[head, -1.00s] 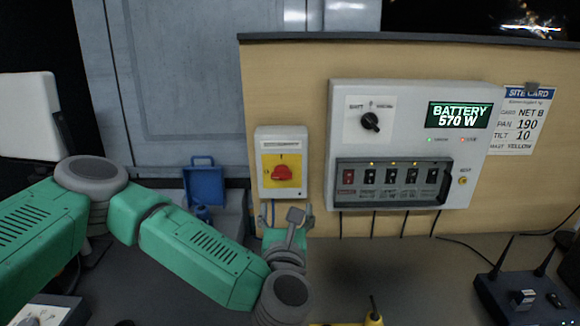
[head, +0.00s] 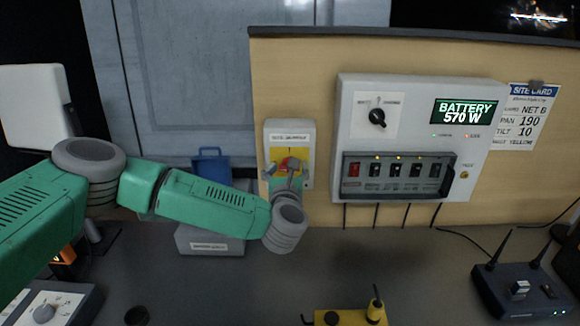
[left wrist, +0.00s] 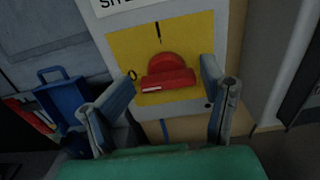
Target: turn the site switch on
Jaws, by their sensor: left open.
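The site switch is a pale grey box (head: 306,135) on the wooden panel, with a yellow plate (left wrist: 204,40) and a red rotary handle (left wrist: 167,73). In the left wrist view the red handle lies nearly level, slightly tilted, below a dark mark on the plate. My left gripper (left wrist: 165,100) is open, its fingers on either side of and a little below the handle, apparently not touching it. In the head view my left gripper (head: 283,180) covers the lower part of the switch. My right gripper is not in view.
A control panel (head: 415,90) right of the switch shows "BATTERY 570 W". A site card (head: 527,115) hangs beyond it. A blue box (head: 211,167) stands left on a grey case. A yellow device (head: 345,317) and a black radio unit (head: 515,290) are on the desk.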

